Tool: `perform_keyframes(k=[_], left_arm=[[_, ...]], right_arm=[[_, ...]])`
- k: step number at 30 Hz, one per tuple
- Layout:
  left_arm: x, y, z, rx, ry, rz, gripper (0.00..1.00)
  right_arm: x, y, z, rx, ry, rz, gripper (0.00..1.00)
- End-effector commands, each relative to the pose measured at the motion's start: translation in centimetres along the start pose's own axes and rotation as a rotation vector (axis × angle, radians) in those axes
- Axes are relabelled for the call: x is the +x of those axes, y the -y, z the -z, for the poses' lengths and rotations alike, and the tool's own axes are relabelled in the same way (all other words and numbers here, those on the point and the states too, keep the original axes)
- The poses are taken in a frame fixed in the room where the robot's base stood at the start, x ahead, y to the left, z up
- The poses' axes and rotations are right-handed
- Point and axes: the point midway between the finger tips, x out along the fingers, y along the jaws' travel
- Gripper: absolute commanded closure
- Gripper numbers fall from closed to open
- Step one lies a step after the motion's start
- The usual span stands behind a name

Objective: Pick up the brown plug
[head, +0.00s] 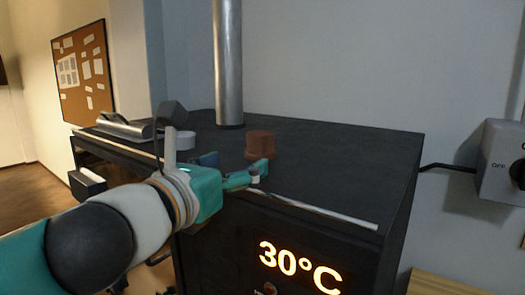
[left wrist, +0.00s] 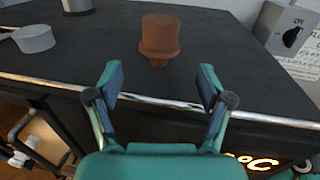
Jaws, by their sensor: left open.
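The brown plug (head: 260,144) stands on the black top of the kiln, near its front edge. In the left wrist view the plug (left wrist: 160,38) is upright, with a wide upper part and a narrower foot, just beyond the fingertips. My left gripper (left wrist: 160,84) is open and empty, with its two fingers spread on either side of the line to the plug, at the front edge. In the head view my left gripper (head: 237,170) is in front and to the left of the plug. My right gripper is in neither view.
The black kiln (head: 345,150) has a bright front edge strip and a 30°C display. A metal flue pipe (head: 228,65) rises behind the plug. A light grey round piece (head: 183,141) is to the left. A switch box (head: 499,165) is on the right wall. The kiln top's right side is clear.

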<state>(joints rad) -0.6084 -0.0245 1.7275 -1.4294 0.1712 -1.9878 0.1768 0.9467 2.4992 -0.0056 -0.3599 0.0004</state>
Motion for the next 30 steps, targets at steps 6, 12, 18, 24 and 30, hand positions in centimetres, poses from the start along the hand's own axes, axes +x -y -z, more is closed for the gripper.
perform_keyframes(k=[6, 12, 18, 24, 30], left_arm=[[3.6, 0.1, -0.1, 0.000, 0.000, 0.004, 0.20], [4.7, 0.2, -0.3, 0.000, 0.001, 0.004, 0.20], [7.2, 0.2, -1.5, 0.000, -0.001, 0.005, 0.20], [9.3, 0.1, -1.3, 0.000, 0.000, 0.005, 0.20], [9.6, 0.1, -1.3, 0.000, 0.001, 0.005, 0.20]], right_arm=[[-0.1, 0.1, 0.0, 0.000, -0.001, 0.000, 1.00], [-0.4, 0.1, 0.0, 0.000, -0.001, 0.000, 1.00], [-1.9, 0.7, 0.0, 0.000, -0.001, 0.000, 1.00], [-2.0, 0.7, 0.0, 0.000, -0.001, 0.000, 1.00], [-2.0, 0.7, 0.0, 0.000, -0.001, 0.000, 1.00]])
